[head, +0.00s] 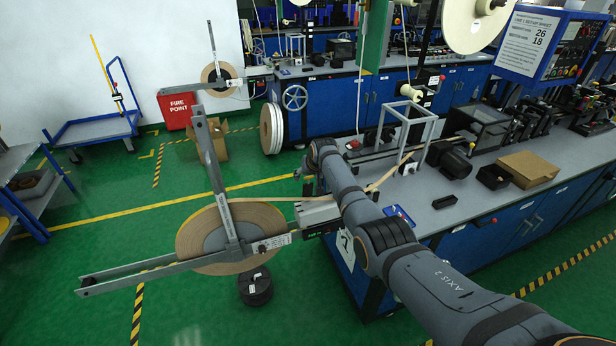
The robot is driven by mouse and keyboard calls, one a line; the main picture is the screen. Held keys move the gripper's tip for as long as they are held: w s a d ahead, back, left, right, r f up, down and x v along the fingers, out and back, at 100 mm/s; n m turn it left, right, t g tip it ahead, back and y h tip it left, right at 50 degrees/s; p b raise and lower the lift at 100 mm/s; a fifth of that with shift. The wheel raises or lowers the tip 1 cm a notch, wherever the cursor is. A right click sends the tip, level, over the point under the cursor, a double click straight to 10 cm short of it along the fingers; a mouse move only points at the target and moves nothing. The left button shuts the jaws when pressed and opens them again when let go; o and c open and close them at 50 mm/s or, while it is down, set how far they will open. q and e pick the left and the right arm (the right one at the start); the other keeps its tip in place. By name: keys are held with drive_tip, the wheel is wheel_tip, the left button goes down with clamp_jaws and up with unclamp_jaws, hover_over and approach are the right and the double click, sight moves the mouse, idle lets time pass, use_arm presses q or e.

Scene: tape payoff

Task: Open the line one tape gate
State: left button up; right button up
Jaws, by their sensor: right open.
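A large brown tape reel (186,243) hangs on a payoff frame at the lower left, with a long grey upright bar (212,160) and a long grey lower bar (125,273). Brown tape (272,200) runs from the reel to a grey block (318,211) at the bench's left end, with a small green display below it. This block may be the tape gate; I cannot tell whether it is open or shut. My right gripper (307,187) is small and partly hidden by its wrist, open, just above and left of the block, apparently not touching it. My left gripper is out of view.
My right arm crosses over the bench (480,205) and hides part of the tape path. A black round weight (256,287) is below the reel. A second reel (222,73), a red fire point box (175,110) and a blue trolley (95,130) stand behind.

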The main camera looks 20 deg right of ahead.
drive_tip(key=shift+d, duration=0.1)
drive_tip(key=v, duration=1.2)
drive_tip(key=s+d+f+g, duration=0.1)
drive_tip(key=s+f, duration=0.4)
drive_tip(key=f, duration=0.8)
drive_tip(key=s+f+g+b, duration=0.1)
drive_tip(key=s+f, duration=0.5)
drive_tip(key=f, duration=0.7)
drive_tip(key=s+d+f+g, duration=0.1)
drive_tip(key=s+f, duration=0.4)
drive_tip(key=f, duration=0.8)
drive_tip(key=s+f+n+g+h, duration=0.1)
drive_tip(key=s+f, duration=1.3)
drive_tip(key=s, duration=0.3)
drive_tip(key=s+f, duration=0.2)
drive_tip(key=s, duration=0.7)
drive_tip(key=s+d+f+g, duration=0.1)
drive_tip(key=s+f, duration=0.2)
drive_tip(key=s, duration=0.6)
drive_tip(key=s+f+n+b, duration=0.1)
drive_tip(key=s+f, duration=0.2)
drive_tip(key=s, duration=0.6)
drive_tip(key=shift+s+d+f+g, duration=0.2)
drive_tip(key=shift+s+f+g, duration=0.1)
drive_tip(key=shift+s, duration=0.1)
